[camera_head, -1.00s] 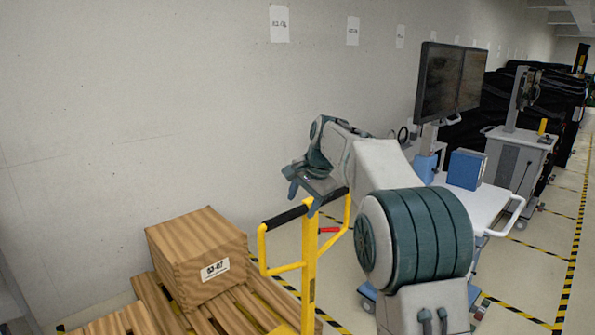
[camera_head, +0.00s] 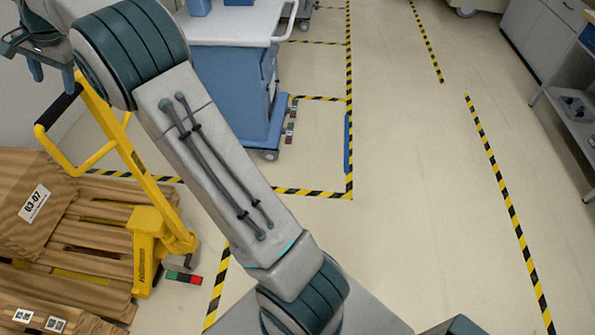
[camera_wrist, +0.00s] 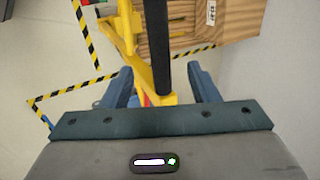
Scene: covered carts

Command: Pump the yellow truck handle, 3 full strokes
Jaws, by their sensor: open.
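The yellow truck (camera_head: 147,240) stands by the wooden pallet, its mast rising up and left to a yellow looped handle with a black grip (camera_head: 60,104). My gripper (camera_head: 52,72) is at the upper left of the head view, just above the grip. In the wrist view my gripper (camera_wrist: 160,80) is open, with one blue finger on each side of the black grip (camera_wrist: 158,45). The grip's lower end lies between the fingers in the picture; I cannot tell whether it touches them. Part of the handle is hidden behind my arm in the head view.
A box labelled 03-07 (camera_head: 22,205) sits on the wooden pallet (camera_head: 95,262) at left. A blue-and-white cart (camera_head: 228,95) stands beyond my arm. Shelving (camera_head: 570,110) is at far right. The floor between the striped lines is clear.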

